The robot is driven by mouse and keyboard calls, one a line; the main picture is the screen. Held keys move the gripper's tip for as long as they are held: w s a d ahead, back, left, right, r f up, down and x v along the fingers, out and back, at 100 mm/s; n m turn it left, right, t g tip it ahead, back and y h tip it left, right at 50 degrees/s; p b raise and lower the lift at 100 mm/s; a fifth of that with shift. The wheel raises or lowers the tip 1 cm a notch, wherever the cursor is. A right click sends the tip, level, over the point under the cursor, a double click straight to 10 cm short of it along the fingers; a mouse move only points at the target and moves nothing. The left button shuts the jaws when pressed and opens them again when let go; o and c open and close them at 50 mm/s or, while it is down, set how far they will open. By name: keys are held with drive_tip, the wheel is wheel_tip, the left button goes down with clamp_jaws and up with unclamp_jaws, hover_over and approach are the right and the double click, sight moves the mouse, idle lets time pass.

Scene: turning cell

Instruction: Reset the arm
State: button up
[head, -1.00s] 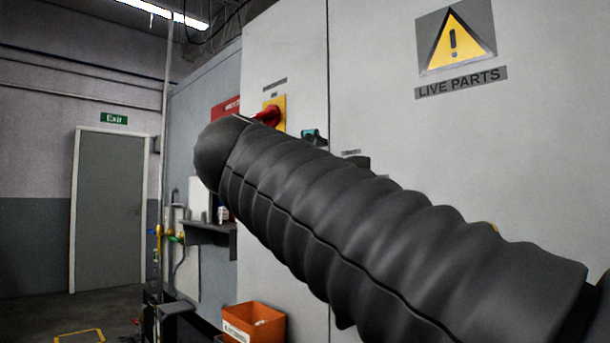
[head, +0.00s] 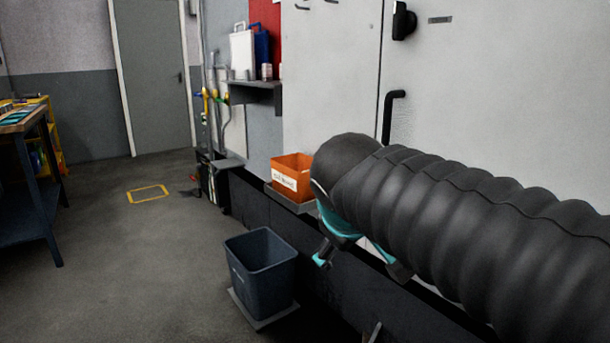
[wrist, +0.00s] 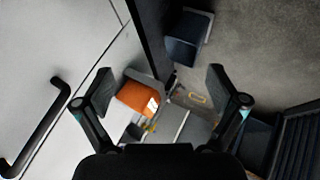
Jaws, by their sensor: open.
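My gripper (wrist: 160,85) is open in the wrist view, its two dark fingers spread wide with nothing between them that they touch. In the head view my gripper (head: 355,262) shows below the end of my black-sleeved arm, with teal parts and a fingertip at its lower left. My arm's sleeve hides part of it. The gripper hangs in front of the light grey cabinet (head: 330,85), apart from it as far as I can tell.
An orange bin (head: 291,178) sits on a ledge beside the cabinet. A dark blue bin (head: 262,272) stands on the floor. A black door handle (head: 391,115) juts from the cabinet. A workbench (head: 30,150) is at far left. The floor (head: 130,270) between is clear.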

drive_tip(key=s+d+f+m+g, duration=0.1)
drive_tip(key=s+d+f+m, duration=0.2)
drive_tip(key=s+f, duration=0.4)
drive_tip(key=s+d+f+m+g+y, duration=0.1)
drive_tip(key=s+d+f+m, duration=0.3)
drive_tip(key=s+f, duration=0.4)
drive_tip(key=shift+s+d+f+m, duration=0.15)
drive_tip(key=shift+s+d+m, duration=0.15)
drive_tip(key=shift+d, duration=0.55)
